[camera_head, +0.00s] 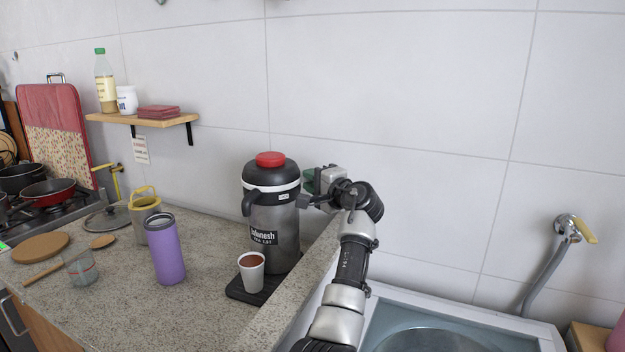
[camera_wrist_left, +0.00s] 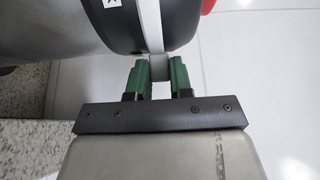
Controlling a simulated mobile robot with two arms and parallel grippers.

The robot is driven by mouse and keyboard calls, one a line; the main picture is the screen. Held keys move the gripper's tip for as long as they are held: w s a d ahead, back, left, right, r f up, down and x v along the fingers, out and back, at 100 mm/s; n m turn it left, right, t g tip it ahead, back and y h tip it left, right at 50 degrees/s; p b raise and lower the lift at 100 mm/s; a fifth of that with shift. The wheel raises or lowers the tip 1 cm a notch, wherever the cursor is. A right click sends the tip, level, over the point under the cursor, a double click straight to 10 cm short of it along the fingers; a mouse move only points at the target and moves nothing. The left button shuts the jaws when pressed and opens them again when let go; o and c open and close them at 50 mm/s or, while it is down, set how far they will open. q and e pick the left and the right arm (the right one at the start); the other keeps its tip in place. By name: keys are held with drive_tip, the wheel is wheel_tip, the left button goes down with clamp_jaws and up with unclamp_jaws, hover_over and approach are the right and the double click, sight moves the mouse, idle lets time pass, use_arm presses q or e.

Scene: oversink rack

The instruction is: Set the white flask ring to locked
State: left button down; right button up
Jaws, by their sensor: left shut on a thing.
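The flask (camera_head: 275,230) is a large grey dispenser with a black top, a red cap (camera_head: 270,159) and a black handle at its left. It stands on a black tray (camera_head: 240,290) on the counter. The white flask ring (camera_head: 268,190) runs around it below the black top. In the left wrist view the ring (camera_wrist_left: 151,25) ends in a small grey tab between green fingers. My left gripper (camera_wrist_left: 158,72) is shut on this tab; in the head view it is at the flask's right side. A marking on the ring is too small to read. My right gripper is not in view.
A white cup (camera_head: 251,274) with brown content stands on the tray before the flask. A purple tumbler (camera_head: 167,250), a glass (camera_head: 81,268) and a yellow-handled pitcher (camera_head: 144,208) stand to the left. The sink (camera_head: 480,325) lies at the right. A wall shelf (camera_head: 145,119) hangs upper left.

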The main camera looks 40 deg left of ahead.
use_arm(q)
drive_tip(key=shift+s+d+m+t+p, duration=0.3)
drive_tip(key=shift+s+m+t+p, duration=0.3)
drive_tip(key=shift+t+p, duration=0.25)
drive_tip(key=shift+w, duration=0.1)
drive_tip(key=c, duration=1)
unclamp_jaws()
drive_tip(key=b+v, duration=0.2)
drive_tip(key=v, duration=0.8)
drive_tip(key=shift+s+d+r, duration=0.15)
drive_tip(key=shift+s+d, duration=0.05)
drive_tip(key=shift+d, duration=0.2)
